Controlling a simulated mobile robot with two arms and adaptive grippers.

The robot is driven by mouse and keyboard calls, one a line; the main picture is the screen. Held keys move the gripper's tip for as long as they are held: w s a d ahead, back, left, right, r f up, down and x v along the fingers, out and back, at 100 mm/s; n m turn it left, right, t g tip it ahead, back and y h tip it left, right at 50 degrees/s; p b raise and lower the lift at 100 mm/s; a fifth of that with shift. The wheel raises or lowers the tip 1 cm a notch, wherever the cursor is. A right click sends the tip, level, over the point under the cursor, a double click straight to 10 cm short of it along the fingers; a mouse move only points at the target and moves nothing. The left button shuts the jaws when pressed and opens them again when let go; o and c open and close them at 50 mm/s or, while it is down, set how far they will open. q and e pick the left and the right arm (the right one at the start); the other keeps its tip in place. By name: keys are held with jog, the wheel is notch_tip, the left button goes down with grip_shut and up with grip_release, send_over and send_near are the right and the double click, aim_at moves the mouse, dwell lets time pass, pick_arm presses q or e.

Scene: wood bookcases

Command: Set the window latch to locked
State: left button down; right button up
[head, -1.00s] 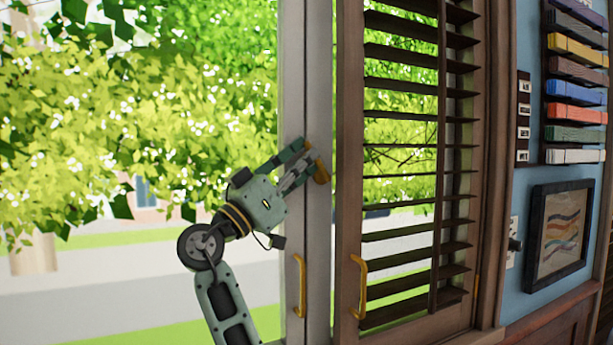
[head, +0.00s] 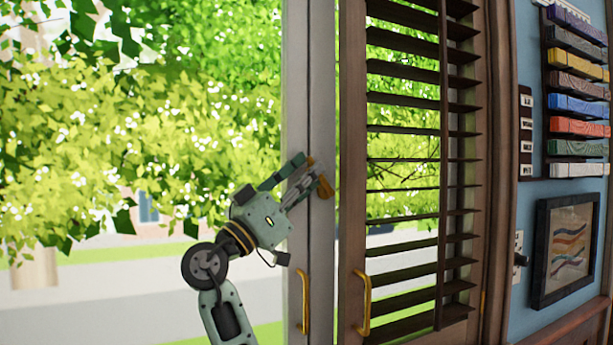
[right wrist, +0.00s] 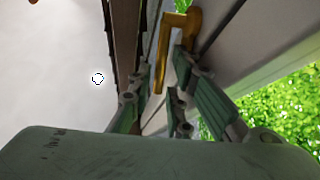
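The yellow window latch (right wrist: 164,58) shows in the right wrist view as a bent lever on the pale window frame. My right gripper (right wrist: 162,67) has its two fingers apart, one on each side of the lever; I cannot tell whether either touches it. In the head view my right gripper (head: 316,174) is at the pale frame (head: 319,100) beside the louvred shutter, above the yellow pull handles. There its fingers largely hide the latch, so its exact setting is unclear. My left gripper is not in view.
One yellow pull handle (head: 304,303) is on the pale frame and another (head: 363,303) on the brown louvred shutter (head: 405,195). At the right are a rack of coloured strips (head: 577,103) and a framed picture (head: 566,250) on the blue wall.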

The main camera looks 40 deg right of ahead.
jog(key=v, duration=1.2)
jog(key=shift+c, duration=0.3)
